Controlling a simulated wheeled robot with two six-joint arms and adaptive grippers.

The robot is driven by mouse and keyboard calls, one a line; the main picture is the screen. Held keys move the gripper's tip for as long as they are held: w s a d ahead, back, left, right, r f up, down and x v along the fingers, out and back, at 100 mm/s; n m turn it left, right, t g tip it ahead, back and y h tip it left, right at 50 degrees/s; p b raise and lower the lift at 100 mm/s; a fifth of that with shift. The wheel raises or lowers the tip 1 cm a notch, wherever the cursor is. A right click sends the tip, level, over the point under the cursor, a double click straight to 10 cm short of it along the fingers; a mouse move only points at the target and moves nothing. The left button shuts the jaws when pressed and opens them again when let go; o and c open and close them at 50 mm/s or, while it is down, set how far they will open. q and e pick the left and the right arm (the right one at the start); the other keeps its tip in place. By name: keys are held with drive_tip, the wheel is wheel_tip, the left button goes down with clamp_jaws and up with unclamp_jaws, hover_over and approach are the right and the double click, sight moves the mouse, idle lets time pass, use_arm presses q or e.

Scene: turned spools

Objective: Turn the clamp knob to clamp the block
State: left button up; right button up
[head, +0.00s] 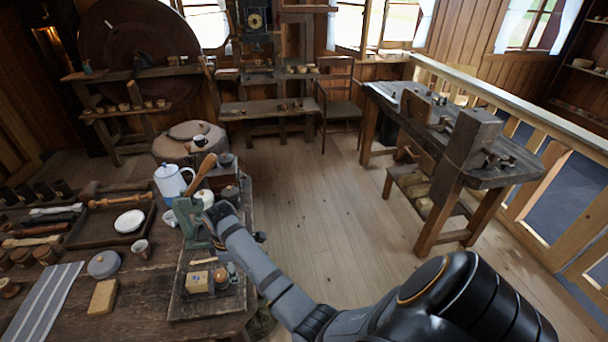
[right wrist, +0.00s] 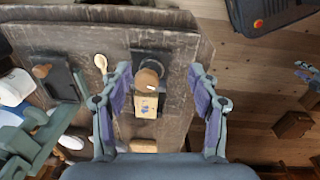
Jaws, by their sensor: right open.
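A rounded brown clamp knob (right wrist: 152,70) shows in the right wrist view, on a dark plate at the far end of a pale block (right wrist: 145,104). The block has a small dark mark on its face. In the head view, the pale block (head: 197,282) lies on a dark board, with the brown knob (head: 221,277) beside it. My right gripper (right wrist: 160,78) is open, its two fingers on either side of the knob in the wrist view with gaps on both sides. In the head view, my right gripper (head: 222,236) is partly hidden by its arm. My left gripper is out of view.
A green press (head: 187,216) with a wooden handle stands close to my right gripper. A wooden spoon (right wrist: 101,63) lies left of the block in the wrist view.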

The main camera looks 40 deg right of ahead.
drive_tip(key=s+d+f+m+t, duration=0.1)
drive_tip(key=s+d+f+m, duration=0.2)
drive_tip(key=s, duration=0.5)
drive_tip(key=s+d+f+m+t, duration=0.1)
drive_tip(key=s+d+f+m, duration=0.1)
drive_tip(key=s+f+m, duration=0.35)
drive_tip(key=s+d+f+m, duration=0.1)
drive_tip(key=s+f+m, duration=0.1)
drive_tip(key=s+f, duration=0.6)
wheel_tip(320, 180, down, 4)
drive_tip(key=shift+s+d+h, duration=0.2)
drive_tip(key=shift+s+h, duration=0.05)
drive_tip(key=shift+h, duration=0.15)
drive_tip(key=s+d+f+g, duration=0.1)
drive_tip(key=s+f, duration=1.9)
drive_tip(key=f, duration=0.1)
drive_tip(key=shift+s+d+m+g+b, duration=0.3)
drive_tip(key=shift+s+m+b, duration=0.05)
drive_tip(key=shift+s+b, duration=0.1)
